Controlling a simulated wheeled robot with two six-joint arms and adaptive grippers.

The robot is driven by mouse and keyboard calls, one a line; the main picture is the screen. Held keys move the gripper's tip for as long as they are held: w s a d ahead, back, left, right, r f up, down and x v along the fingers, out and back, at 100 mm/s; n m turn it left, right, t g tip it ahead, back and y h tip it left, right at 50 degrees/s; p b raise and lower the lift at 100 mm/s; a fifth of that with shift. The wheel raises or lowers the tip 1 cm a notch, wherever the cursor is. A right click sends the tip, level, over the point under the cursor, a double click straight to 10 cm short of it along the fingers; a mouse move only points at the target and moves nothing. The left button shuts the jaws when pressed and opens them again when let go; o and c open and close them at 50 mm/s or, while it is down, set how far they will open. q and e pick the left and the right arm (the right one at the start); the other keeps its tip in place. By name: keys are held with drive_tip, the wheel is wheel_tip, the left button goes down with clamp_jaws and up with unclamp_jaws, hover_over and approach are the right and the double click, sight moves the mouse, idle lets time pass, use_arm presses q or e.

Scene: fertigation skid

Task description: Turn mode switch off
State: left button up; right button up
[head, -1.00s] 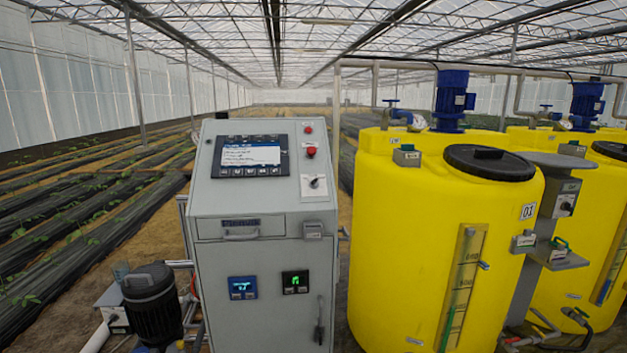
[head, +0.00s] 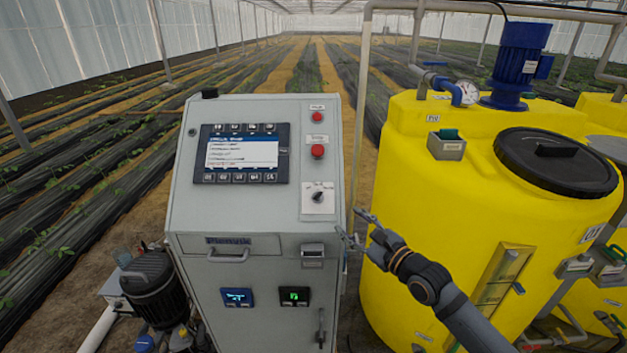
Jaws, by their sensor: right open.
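The mode switch (head: 318,197) is a small dark rotary knob on a white plate, low on the right of the grey cabinet's sloped panel. Its exact pointer position is too small to tell. My right gripper (head: 352,226) comes in from the right and stands open and empty. Its fingers are beside the cabinet's right edge, lower and to the right of the switch, apart from it. My left gripper is not in view.
The grey control cabinet (head: 262,226) carries a display (head: 240,153) and two red buttons, the larger one (head: 318,151) above the switch. A yellow tank (head: 440,165) stands close on the right, behind my right arm. A black motor (head: 150,285) is at lower left.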

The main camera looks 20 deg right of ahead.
sight(319, 197)
drive_tip(key=shift+y, duration=0.3)
drive_tip(key=w+a+r, duration=0.1)
drive_tip(key=w, duration=0.1)
drive_tip(key=w+a, duration=0.2)
drive_tip(key=w, duration=0.1)
drive_tip(key=w+a+r+b, duration=0.1)
drive_tip(key=w+a, duration=0.1)
drive_tip(key=w, duration=0.1)
drive_tip(key=shift+w+r, duration=0.15)
drive_tip(key=shift+r, duration=0.2)
drive_tip(key=shift+w+a, duration=0.25)
drive_tip(key=shift+w, duration=0.05)
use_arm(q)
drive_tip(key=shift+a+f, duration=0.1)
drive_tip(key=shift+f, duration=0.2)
use_arm(e)
drive_tip(key=shift+w+d+f, duration=0.1)
drive_tip(key=shift+c, duration=0.4)
clamp_jaws()
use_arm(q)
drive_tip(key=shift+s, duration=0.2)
